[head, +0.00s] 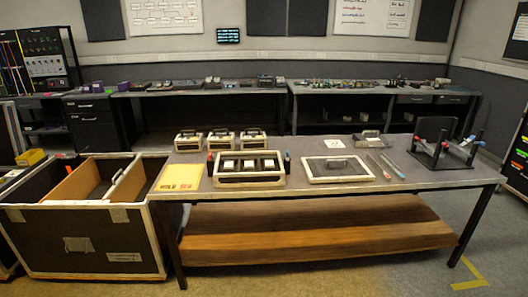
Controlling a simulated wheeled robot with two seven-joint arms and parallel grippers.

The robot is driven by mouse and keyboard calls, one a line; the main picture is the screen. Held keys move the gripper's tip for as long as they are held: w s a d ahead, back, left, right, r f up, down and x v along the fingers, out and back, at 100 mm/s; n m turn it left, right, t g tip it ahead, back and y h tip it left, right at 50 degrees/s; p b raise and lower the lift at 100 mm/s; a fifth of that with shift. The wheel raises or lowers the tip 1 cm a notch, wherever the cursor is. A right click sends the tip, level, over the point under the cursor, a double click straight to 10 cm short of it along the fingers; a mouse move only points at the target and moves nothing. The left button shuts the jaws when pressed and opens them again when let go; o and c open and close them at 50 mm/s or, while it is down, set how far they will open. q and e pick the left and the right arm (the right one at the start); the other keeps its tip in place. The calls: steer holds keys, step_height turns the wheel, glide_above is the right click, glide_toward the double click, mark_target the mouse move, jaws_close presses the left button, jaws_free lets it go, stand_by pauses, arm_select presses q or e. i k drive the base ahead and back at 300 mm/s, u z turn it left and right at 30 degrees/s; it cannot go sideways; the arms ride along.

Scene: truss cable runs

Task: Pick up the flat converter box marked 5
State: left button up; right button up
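I cannot read a 5 on anything, so I cannot tell which thing is the flat converter box. Three small pale-edged cases with handles, left (188,141), middle (221,139) and right (252,138), stand in a row at the table's back left. In front of them is a pale-framed rack (250,181) with several dark slots and white labels. A flat grey device (368,140) lies at the back, right of a white card (334,144). Neither of my grippers shows in the head view.
A dark framed panel (336,168) lies right of the rack; a yellow sheet (180,177) lies left. Thin rods (384,166) and a black stand (440,150) are on the right. A large open case (82,240) stands left of the table (310,185).

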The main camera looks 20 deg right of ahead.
mark_target(269, 165)
steer(key=z, duration=0.35)
steer(key=i, duration=2)
steer(key=z, duration=0.15)
